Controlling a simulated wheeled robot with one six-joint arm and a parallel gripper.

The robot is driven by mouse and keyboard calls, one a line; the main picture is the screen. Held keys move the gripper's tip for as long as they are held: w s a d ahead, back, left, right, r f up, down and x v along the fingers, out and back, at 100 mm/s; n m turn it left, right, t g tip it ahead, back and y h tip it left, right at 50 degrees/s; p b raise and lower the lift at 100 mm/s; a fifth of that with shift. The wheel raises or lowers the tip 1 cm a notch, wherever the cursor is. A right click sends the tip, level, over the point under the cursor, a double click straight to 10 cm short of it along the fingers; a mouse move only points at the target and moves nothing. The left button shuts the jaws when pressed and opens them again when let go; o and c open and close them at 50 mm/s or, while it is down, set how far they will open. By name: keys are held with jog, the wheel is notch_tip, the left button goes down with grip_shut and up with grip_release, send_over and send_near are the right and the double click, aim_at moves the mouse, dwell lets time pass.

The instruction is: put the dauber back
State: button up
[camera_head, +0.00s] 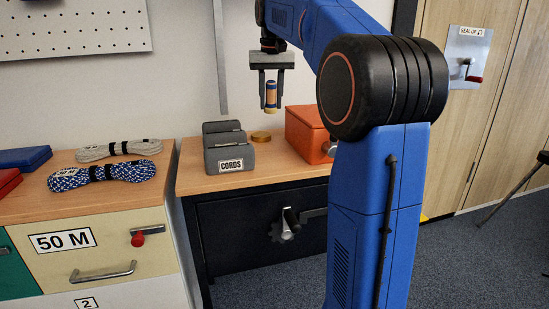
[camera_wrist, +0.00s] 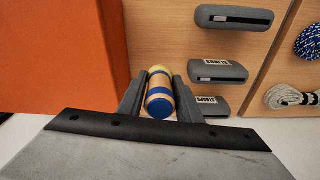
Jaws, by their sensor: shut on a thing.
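The dauber is a short cylinder with a tan body and blue and yellow bands; it shows in the head view (camera_head: 270,98) and in the wrist view (camera_wrist: 160,92). My gripper (camera_head: 271,84) is shut on it, one finger on each side, also seen in the wrist view (camera_wrist: 160,98). The dauber hangs upright in the air above the back of the wooden bench, clear of its top. A round gold-brown disc (camera_head: 261,136) lies on the bench below, between the grey rack and the orange box.
A grey stepped rack labelled CORDS (camera_head: 229,157) stands left of the disc. An orange box (camera_head: 306,133) stands to its right, close to my arm. Two coiled ropes (camera_head: 104,177) lie on the left bench. A vertical grey strip (camera_head: 220,60) runs down the wall behind.

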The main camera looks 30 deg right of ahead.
jog(key=shift+g+y, duration=0.4)
jog(key=shift+g, duration=0.5)
jog(key=s+f, duration=0.1)
jog(key=f, duration=0.2)
jog(key=s+f, duration=0.2)
jog(key=f, duration=0.1)
jog(key=s+a+f, duration=0.1)
jog(key=f, duration=0.3)
jog(key=shift+s+a, duration=0.1)
jog(key=shift+s, duration=0.15)
jog(key=shift+f, duration=2.35)
jog(key=shift+f, duration=0.1)
jog(key=o, duration=1)
jog(key=shift+o, duration=0.2)
